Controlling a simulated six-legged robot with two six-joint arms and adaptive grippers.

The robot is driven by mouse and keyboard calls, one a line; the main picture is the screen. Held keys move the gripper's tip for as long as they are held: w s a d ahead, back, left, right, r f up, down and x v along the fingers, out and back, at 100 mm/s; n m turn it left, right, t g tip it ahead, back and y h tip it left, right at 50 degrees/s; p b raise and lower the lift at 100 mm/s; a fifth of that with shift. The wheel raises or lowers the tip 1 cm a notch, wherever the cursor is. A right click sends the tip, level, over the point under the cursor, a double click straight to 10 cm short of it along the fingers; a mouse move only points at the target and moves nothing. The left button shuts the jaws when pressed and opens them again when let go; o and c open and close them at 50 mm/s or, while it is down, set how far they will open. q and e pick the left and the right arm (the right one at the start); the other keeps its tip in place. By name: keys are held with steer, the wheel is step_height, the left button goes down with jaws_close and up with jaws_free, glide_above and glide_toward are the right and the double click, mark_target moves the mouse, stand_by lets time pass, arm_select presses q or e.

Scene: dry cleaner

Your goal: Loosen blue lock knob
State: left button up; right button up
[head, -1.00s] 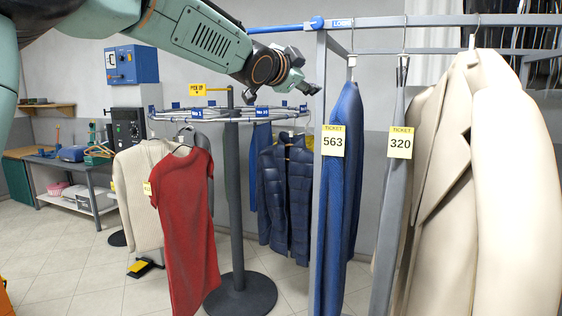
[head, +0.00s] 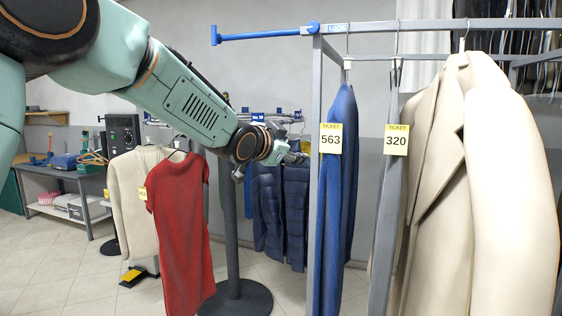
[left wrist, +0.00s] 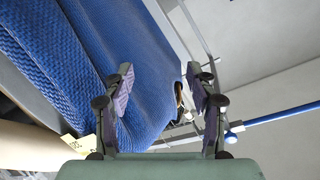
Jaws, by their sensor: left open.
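A blue bar (head: 262,36) with a capped end sticks out to the left from the top corner of the grey garment rack. A blue fitting (head: 313,28), which may be the lock knob, sits where it meets the rack post. The bar also shows in the left wrist view (left wrist: 282,116) at the right. My left gripper (head: 298,158) is below the bar, left of the post. In the left wrist view my left gripper (left wrist: 160,82) is open, with blue fabric behind its fingers; I cannot tell whether they touch it. My right gripper is out of view.
A blue garment (head: 340,210) with ticket 563 and a beige coat (head: 490,180) hang on the rack. A red dress (head: 182,225) and dark blue vest (head: 268,205) hang on a round stand (head: 233,255) behind my arm. Open wall space surrounds the blue bar.

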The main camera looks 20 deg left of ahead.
arm_select(q)
steer(key=shift+s+d+f, duration=0.1)
steer(key=shift+s+f, duration=0.05)
steer(key=shift+f, duration=0.35)
steer(key=shift+s+f, duration=0.15)
steer(key=shift+f, duration=0.35)
steer(key=shift+a, duration=0.2)
steer(key=shift+w+d, duration=0.1)
steer(key=shift+d, duration=0.05)
